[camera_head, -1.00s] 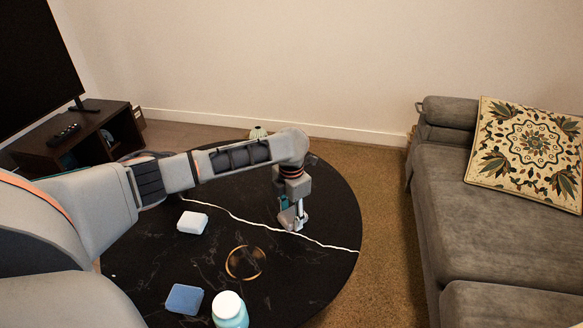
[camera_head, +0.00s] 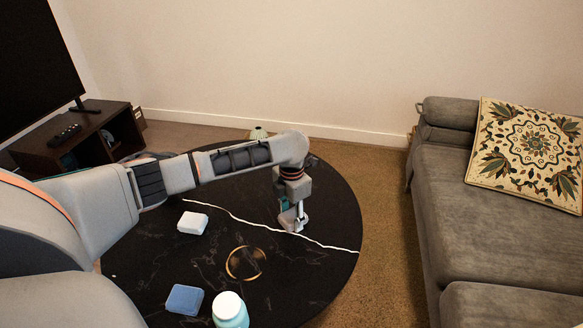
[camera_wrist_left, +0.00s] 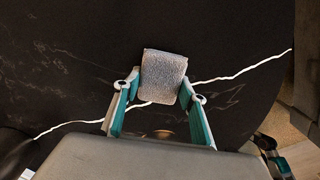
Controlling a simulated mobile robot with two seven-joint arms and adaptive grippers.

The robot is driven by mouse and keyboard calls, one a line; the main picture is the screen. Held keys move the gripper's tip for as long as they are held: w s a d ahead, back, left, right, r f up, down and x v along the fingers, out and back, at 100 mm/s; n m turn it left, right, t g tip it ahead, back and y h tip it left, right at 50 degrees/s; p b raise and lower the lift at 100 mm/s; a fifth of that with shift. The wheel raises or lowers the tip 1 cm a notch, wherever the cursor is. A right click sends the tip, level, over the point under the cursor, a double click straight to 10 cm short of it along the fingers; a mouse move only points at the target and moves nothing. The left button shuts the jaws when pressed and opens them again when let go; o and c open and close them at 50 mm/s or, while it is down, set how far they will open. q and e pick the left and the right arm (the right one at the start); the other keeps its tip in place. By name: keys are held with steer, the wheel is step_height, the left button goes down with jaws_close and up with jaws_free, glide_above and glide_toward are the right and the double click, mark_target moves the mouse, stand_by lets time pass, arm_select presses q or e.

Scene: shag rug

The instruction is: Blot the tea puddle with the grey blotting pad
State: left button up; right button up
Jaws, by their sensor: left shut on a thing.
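The grey blotting pad (camera_wrist_left: 163,78) is between the fingers of my left gripper (camera_wrist_left: 160,95), which is shut on it. In the head view, the left gripper (camera_head: 293,213) points down at the right part of the round black table (camera_head: 325,200), with the pad (camera_head: 294,224) at its tips. I cannot tell whether the pad touches the table. The tea puddle (camera_head: 245,262) is a brown, glossy round patch on the table, in front and to the left of the pad, apart from it. A brownish patch of it shows in the left wrist view (camera_wrist_left: 163,133). My right gripper is not in view.
A white block (camera_head: 192,222), a blue block (camera_head: 184,299) and a teal bottle with a white lid (camera_head: 230,308) stand on the table's left and front. A thin white line (camera_head: 250,221) crosses the tabletop. A grey sofa (camera_head: 480,220) is at the right.

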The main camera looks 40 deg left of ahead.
arm_select(q)
steer(key=shift+s+f, duration=0.1)
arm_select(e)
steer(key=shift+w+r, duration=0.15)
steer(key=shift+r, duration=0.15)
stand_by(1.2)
arm_select(q)
steer(key=shift+r+p, duration=1.2)
steer(key=shift+r, duration=0.6)
steer(key=shift+r+p, duration=1.15)
steer(key=shift+r, duration=0.75)
steer(key=shift+f, duration=0.15)
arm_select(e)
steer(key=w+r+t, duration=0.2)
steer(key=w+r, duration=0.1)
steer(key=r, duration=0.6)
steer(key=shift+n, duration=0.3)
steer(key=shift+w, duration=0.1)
